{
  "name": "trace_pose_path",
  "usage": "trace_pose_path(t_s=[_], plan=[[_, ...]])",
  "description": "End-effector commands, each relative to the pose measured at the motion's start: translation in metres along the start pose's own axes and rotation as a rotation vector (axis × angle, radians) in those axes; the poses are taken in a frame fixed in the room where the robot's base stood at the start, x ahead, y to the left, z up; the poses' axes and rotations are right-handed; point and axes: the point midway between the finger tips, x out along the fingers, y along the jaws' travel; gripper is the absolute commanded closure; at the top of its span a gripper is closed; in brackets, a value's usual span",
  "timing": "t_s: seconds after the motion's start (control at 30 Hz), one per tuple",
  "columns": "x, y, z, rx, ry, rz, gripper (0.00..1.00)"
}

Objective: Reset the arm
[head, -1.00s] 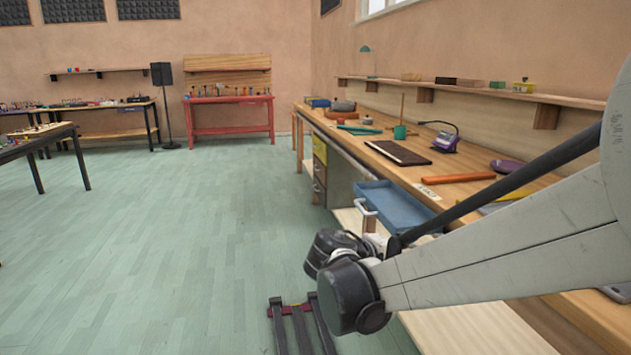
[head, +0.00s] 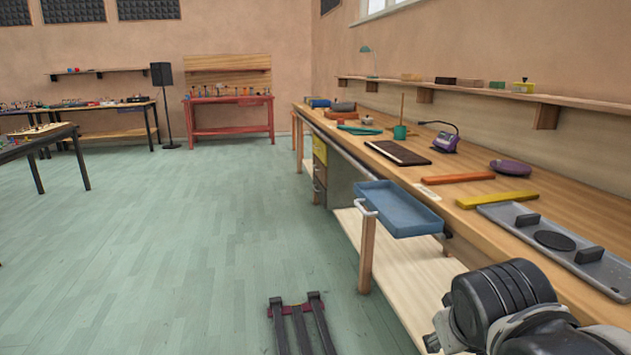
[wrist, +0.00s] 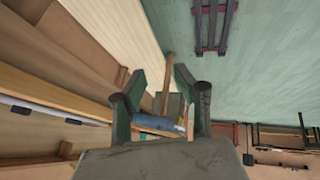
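My arm shows at the lower right of the head view, with its dark rounded joint (head: 505,300) in front of the long workbench (head: 590,210). My gripper is outside the head view. In the wrist view my gripper (wrist: 160,77) has its two dark green fingers spread apart, with nothing held between them. Beyond the fingers the wrist view shows the floor, a wooden leg and part of the blue drawer (wrist: 155,126).
The blue drawer (head: 400,212) sticks out from the bench front. A grey tray (head: 560,245), a yellow bar (head: 497,199), an orange bar (head: 458,178) and a purple disc (head: 510,168) lie on the bench. The green floor (head: 220,240) to the left is open.

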Motion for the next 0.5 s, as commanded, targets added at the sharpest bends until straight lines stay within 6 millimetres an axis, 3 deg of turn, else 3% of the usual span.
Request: trace_pose_path(t_s=[0.1, 0.4, 0.5], plan=[[-0.009, -0.007, 0.017, 0.071, 0.021, -0.056, 0.7], [-0.023, -0.024, 0.041, 0.209, 0.066, -0.161, 0.7], [-0.04, -0.019, 0.028, 0.201, 0.065, -0.158, 0.7]])
